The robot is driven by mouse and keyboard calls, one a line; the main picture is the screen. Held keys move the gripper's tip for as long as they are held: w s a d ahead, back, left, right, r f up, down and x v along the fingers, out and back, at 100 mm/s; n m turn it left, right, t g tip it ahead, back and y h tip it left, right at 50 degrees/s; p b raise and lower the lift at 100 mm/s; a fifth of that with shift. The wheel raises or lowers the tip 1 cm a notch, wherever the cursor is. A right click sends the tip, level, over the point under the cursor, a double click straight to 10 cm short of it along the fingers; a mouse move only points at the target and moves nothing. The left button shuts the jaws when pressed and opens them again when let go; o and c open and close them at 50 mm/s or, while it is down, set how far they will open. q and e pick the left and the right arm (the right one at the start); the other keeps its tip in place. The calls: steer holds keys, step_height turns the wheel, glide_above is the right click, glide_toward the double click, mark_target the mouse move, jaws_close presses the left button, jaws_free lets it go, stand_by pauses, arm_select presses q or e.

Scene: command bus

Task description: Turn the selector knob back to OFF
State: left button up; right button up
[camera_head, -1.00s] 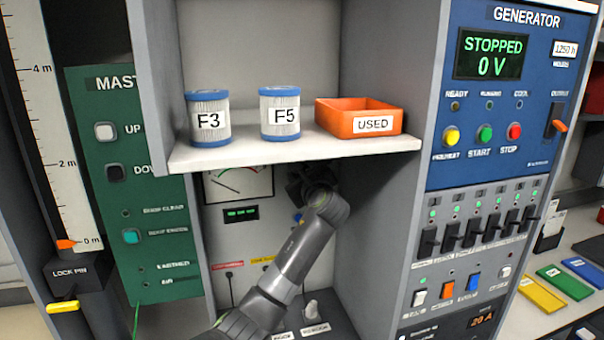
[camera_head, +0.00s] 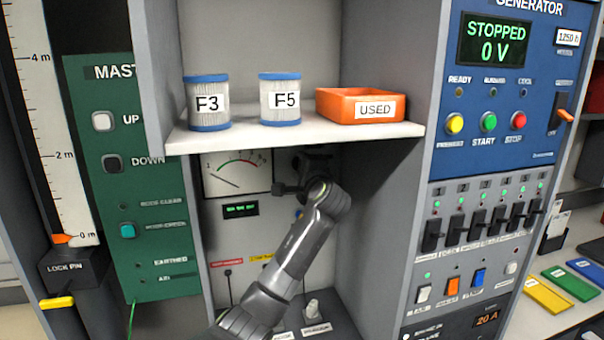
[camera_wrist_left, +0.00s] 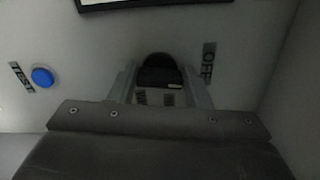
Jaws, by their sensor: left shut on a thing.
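The black selector knob (camera_wrist_left: 160,72) shows in the left wrist view on a grey panel, between the two fingers of my left gripper (camera_wrist_left: 160,88). The gripper is shut on it. A small pale mark shows on the knob's lower right. The OFF label (camera_wrist_left: 208,62) is just right of the knob and the right finger. Two small labels below the knob are too blurred to read. In the head view my left gripper (camera_head: 308,172) is in shadow under the shelf, and I cannot make out the knob there. My right gripper is not in view.
The white shelf (camera_head: 290,138) over my left arm holds filters F3 (camera_head: 207,103) and F5 (camera_head: 280,100) and an orange USED tray (camera_head: 362,92). A blue button (camera_wrist_left: 42,77) is left of the knob. Cabinet walls close in on both sides.

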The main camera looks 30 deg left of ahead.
arm_select(q)
steer(key=shift+f+n+b, duration=0.1)
steer(key=shift+n+b, duration=0.3)
steer(key=shift+n, duration=0.4)
steer(key=o, duration=1)
steer(key=b+v, duration=0.6)
steer(key=v, duration=1.1)
steer(key=shift+s+d, duration=0.15)
steer(key=shift+s, duration=0.1)
